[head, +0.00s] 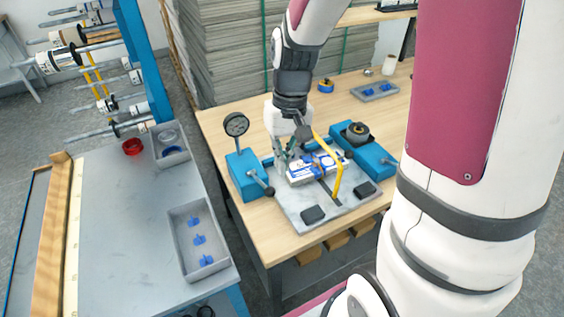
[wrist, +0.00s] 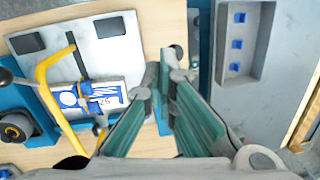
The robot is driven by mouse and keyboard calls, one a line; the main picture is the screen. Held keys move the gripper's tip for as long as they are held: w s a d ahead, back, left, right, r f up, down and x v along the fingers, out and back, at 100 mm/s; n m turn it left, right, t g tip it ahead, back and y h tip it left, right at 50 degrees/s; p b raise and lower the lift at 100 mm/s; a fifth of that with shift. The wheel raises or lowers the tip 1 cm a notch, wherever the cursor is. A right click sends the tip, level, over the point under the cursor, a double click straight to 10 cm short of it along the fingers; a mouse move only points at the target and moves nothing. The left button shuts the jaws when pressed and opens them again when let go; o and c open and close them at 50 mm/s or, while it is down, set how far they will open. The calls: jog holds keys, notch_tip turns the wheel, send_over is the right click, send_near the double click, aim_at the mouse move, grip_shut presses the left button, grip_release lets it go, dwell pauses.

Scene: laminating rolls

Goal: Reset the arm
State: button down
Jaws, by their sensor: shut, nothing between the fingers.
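My gripper (head: 283,156) is above the left part of the bench fixture, beside a white and blue printed block (head: 311,168). In the wrist view the teal fingers of my gripper (wrist: 164,85) are close together with nothing between them. The printed block (wrist: 92,99) lies on the grey base plate (wrist: 108,45), to the left of the fingers and apart from them in the wrist view. A yellow bent handle (head: 339,178) stands over the plate next to the block. The wrist of my arm hides part of the fixture's back.
A grey tray with blue clips (head: 202,275) lies on the left bench. Stacked sheets and a roll rack stand behind.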

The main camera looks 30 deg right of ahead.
dwell(0.7)
jog(key=s+a+r+t, duration=0.1)
jog(key=s+r+t, duration=0.2)
jog(key=s+r, duration=0.3)
jog(key=s+a+r+n+t+h, duration=0.1)
jog(key=s+r+t, duration=0.2)
jog(key=s+r, duration=0.4)
notch_tip(320, 180, up, 5)
jog(key=shift+s+a+f, duration=0.1)
jog(key=shift+s+a, duration=0.1)
jog(key=shift+a, duration=0.1)
